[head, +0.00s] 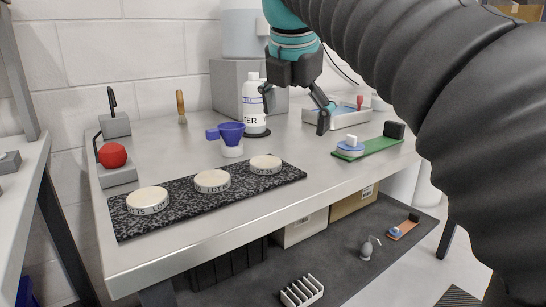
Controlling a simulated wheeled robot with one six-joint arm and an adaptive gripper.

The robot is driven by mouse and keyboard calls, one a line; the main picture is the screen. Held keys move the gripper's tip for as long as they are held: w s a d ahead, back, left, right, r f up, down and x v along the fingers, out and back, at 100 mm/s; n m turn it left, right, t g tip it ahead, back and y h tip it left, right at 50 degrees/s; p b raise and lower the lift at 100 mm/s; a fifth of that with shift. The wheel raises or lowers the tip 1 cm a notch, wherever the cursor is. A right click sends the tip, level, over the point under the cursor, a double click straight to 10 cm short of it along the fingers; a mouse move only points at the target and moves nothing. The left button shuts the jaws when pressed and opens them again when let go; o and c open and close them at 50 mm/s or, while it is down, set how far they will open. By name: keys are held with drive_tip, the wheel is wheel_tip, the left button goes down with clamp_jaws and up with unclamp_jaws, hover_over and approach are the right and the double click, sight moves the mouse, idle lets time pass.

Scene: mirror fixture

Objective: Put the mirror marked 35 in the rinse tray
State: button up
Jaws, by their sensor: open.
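Three round pale mirrors with lettered rims lie in a row on a speckled black slab (285,180). The left mirror (148,200) seems to read 75. The middle mirror's (212,181) number is too small to read. The right mirror (265,165) seems to read 35, but its print is small. A white tray (350,118) with a blue inside, likely the rinse tray, stands at the back right, partly hidden behind my gripper. My gripper (296,107) is open and empty, above the back of the bench, behind and right of the mirrors.
A blue cup on a white base (231,133) stands behind the mirrors. A green board (380,147) lies front right of the tray. A red ball (112,155) sits at left. Bench between slab and green board is clear.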

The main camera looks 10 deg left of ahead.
drive_tip(key=a+r+n, duration=0.3)
drive_tip(key=a+n, duration=0.2)
drive_tip(key=a, duration=0.1)
hover_over(265, 162)
drive_tip(key=s, duration=0.2)
drive_tip(key=shift+n, duration=0.3)
wheel_tip(265, 162, down, 8)
drive_tip(key=shift+r, duration=0.1)
drive_tip(key=shift+s+b+x, duration=0.2)
drive_tip(key=shift+b+x, duration=0.5)
drive_tip(key=shift+x, duration=1.9)
drive_tip(key=shift+d, duration=0.15)
drive_tip(key=c, duration=1.5)
